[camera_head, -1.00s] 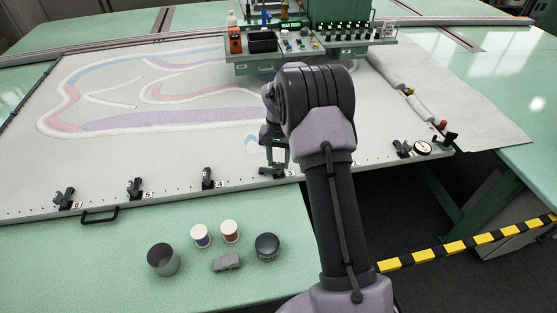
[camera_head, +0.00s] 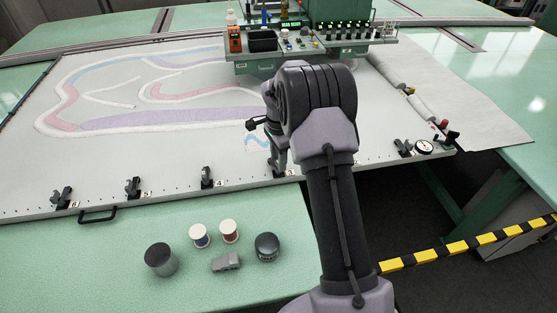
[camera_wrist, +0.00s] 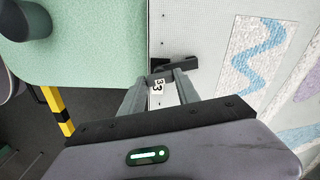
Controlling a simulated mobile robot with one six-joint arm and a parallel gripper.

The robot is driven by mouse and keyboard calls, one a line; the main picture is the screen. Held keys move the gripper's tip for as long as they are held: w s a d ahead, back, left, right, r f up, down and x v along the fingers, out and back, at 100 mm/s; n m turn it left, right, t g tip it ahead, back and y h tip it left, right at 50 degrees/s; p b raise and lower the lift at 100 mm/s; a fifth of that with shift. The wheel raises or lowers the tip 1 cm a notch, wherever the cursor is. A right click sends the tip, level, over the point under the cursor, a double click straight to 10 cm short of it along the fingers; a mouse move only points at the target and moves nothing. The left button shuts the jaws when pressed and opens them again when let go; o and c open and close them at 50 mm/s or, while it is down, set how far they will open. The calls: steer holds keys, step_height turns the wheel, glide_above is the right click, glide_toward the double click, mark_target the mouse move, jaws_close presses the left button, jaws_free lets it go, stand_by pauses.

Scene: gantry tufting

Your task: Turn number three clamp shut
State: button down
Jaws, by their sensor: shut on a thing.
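The number three clamp (camera_wrist: 182,63) is a small black part at the edge of the white cloth frame in the wrist view, beside a label with a 3 (camera_wrist: 158,86). My gripper (camera_wrist: 163,74) is shut on it, with both grey fingers reaching the clamp. In the head view my gripper (camera_head: 279,168) is low at the frame's front edge, left of the 3 label, and mostly covers the clamp. My fingers hide part of the clamp, so I cannot tell its lever angle exactly.
Other black clamps stand along the front edge, such as number four (camera_head: 207,177) and number five (camera_head: 133,187). A dark cup (camera_head: 160,260), two thread spools (camera_head: 200,236), a grey block (camera_head: 226,262) and a dark round jar (camera_head: 267,246) stand on the green table (camera_head: 100,275).

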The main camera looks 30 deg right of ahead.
steer(key=shift+m+b, duration=0.3)
steer(key=shift+m, duration=1.1)
steer(key=c, duration=0.9)
jaws_free()
step_height(320, 180, up, 18)
steer(key=p, duration=0.5)
steer(key=shift+f+p, duration=0.25)
steer(key=shift+p, duration=0.15)
